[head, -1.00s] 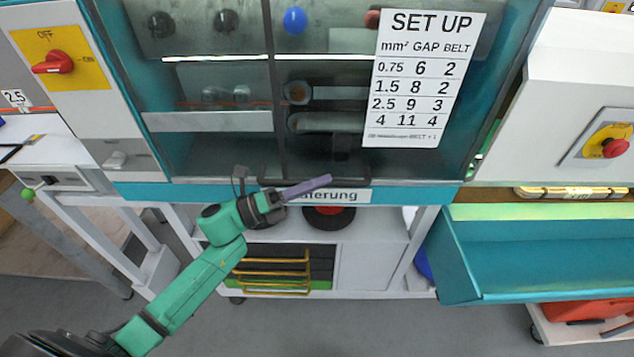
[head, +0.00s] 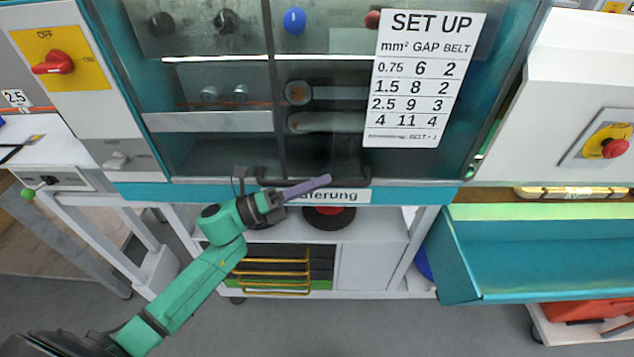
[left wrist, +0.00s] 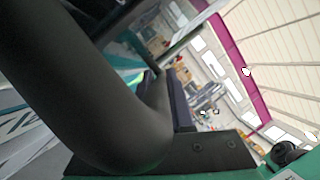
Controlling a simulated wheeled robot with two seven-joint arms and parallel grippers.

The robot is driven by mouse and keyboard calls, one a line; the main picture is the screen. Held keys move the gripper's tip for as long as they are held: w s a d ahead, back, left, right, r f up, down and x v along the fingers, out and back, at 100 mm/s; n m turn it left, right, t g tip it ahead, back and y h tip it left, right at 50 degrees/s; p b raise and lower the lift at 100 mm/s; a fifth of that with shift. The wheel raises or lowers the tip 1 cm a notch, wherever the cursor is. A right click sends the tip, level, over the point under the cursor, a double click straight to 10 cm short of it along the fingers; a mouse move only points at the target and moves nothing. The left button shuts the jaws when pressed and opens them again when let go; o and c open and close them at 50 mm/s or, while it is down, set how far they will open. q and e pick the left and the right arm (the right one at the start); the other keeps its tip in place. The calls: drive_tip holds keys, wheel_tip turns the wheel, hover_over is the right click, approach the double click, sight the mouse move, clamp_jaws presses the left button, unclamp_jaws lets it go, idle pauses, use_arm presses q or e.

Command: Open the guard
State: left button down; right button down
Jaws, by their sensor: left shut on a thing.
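The guard (head: 215,150) is a clear, dark-framed panel across the front of the teal machine, and it looks shut. A dark bar handle (head: 366,165) runs along its lower edge, above a teal strip with a partly covered label. My left gripper (head: 318,183) is at this handle, its lavender finger slanting across the label. In the left wrist view the thick black curved handle (left wrist: 95,105) fills the near left, against the dark fingers (left wrist: 178,103). The gripper is shut on it; the contact itself is partly hidden. My right gripper is not in view.
A white set-up sheet (head: 423,80) hangs on the right of the guard. Rollers and coloured knobs lie behind it. A teal tray (head: 540,258) juts out at lower right.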

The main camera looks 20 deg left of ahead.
use_arm(q)
wheel_tip(320, 180, up, 38)
drive_tip(key=p, duration=1.9)
drive_tip(key=shift+f+p, duration=0.25)
drive_tip(key=shift+p, duration=0.1)
drive_tip(key=c, duration=0.8)
unclamp_jaws()
drive_tip(key=shift+f, duration=0.15)
drive_tip(key=b+v, duration=0.8)
drive_tip(key=v, duration=0.6)
drive_tip(key=shift+s+a, duration=0.2)
drive_tip(key=shift+a, duration=0.05)
